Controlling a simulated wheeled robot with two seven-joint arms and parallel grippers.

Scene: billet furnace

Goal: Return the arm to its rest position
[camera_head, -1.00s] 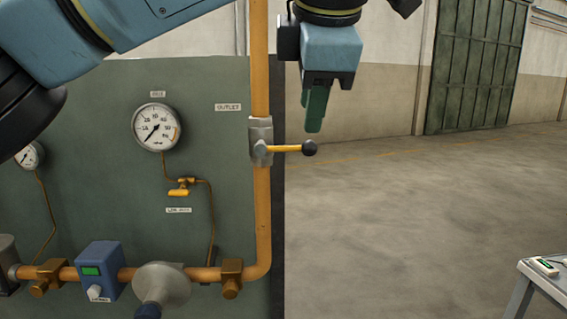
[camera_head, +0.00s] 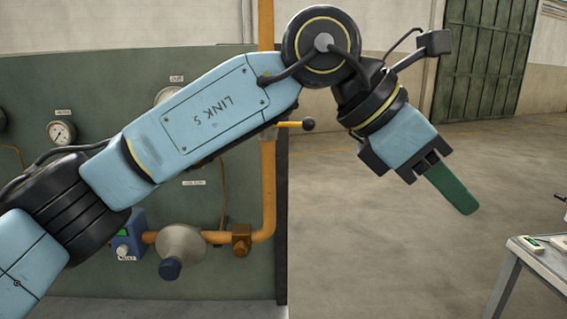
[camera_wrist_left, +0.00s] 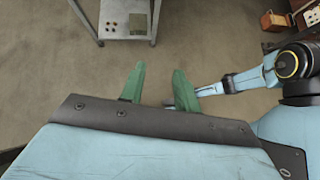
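My left arm crosses the head view from the lower left, its wrist bent down to the right. My left gripper (camera_head: 452,188) hangs over open floor, right of the valve with the yellow lever (camera_head: 295,125). In the left wrist view its two green fingers (camera_wrist_left: 158,82) stand apart with nothing between them, so it is open and empty. Another blue arm of mine shows at the right of the left wrist view. Its far end is partly hidden behind a green finger, and I cannot tell the state of the right gripper.
A green panel (camera_head: 80,190) with gauges and orange pipe (camera_head: 268,190) stands behind my left arm, which hides part of it. A grey table (camera_head: 545,262) with small items is at the lower right. An orange box (camera_wrist_left: 275,20) shows in the wrist view. The middle floor is clear.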

